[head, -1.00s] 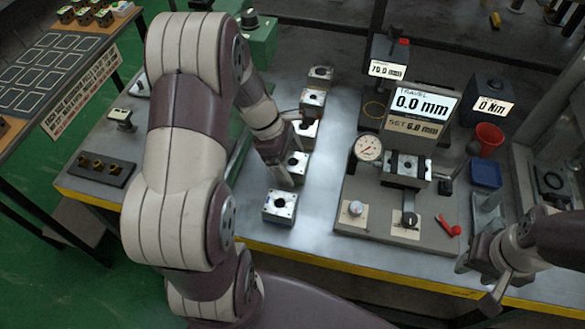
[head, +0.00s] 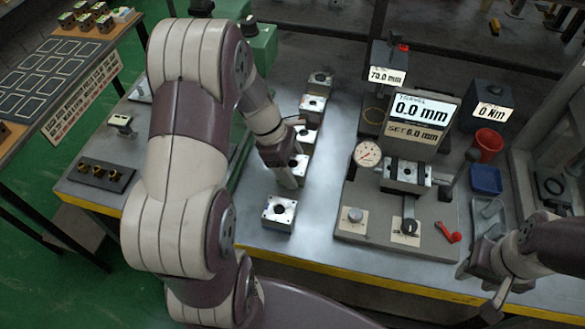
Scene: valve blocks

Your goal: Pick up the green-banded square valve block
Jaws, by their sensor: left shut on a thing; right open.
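Several square grey valve blocks with dark centre bores stand in a column on the bench. The nearest block (head: 280,213) stands apart, in front of my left gripper. My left gripper (head: 290,180) points down and is shut on the second-nearest block (head: 301,166), which it partly covers. Behind are a third block (head: 309,136), a fourth block (head: 312,105) and the farthest block (head: 320,80). No green band can be made out on any block at this size. My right gripper (head: 496,302) is open at the lower right, away from the blocks.
Right of the blocks stands a test fixture (head: 375,232) with a dial gauge (head: 367,154), a travel display (head: 420,108) and a clamped block (head: 405,171). A red cup (head: 489,143) and blue bin (head: 486,180) stand further right. A dark tray (head: 100,174) lies left.

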